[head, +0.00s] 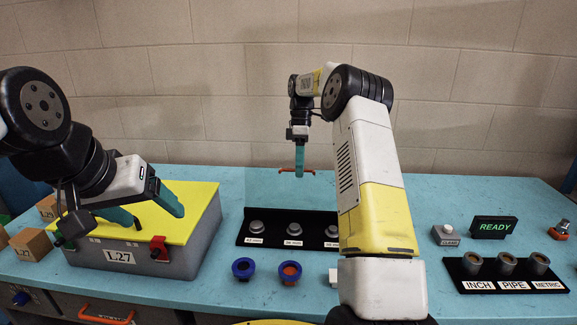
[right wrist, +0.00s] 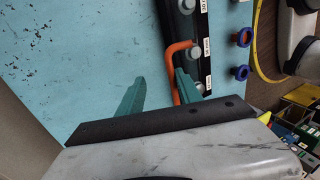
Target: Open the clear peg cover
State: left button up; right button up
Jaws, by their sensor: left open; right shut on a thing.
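The black peg rack (head: 288,242) stands mid-table with several round grey pegs (head: 293,229) and white labels. An orange handle (head: 284,170) shows behind and above the rack in the head view. The clear cover itself is hard to make out, so I cannot tell its angle. My right gripper (head: 299,174) is shut on the orange handle, its teal fingers pointing down. In the right wrist view the handle (right wrist: 182,46) passes by the fingers, with rack pegs beside it. My left gripper (head: 150,212) is open and empty over the yellow-lidded box.
Blue-ringed fittings (head: 243,268) lie in front of the rack. A labelled socket rack (head: 506,274) and a READY display (head: 494,228) stand at right. Brown blocks (head: 31,244) lie at far left.

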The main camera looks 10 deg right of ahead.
jog(key=shift+w+a+r, duration=0.1)
jog(key=shift+w+r, duration=0.05)
jog(key=shift+r, duration=0.1)
jog(key=v, duration=0.7)
jog(key=shift+r, duration=0.25)
dwell(0.4)
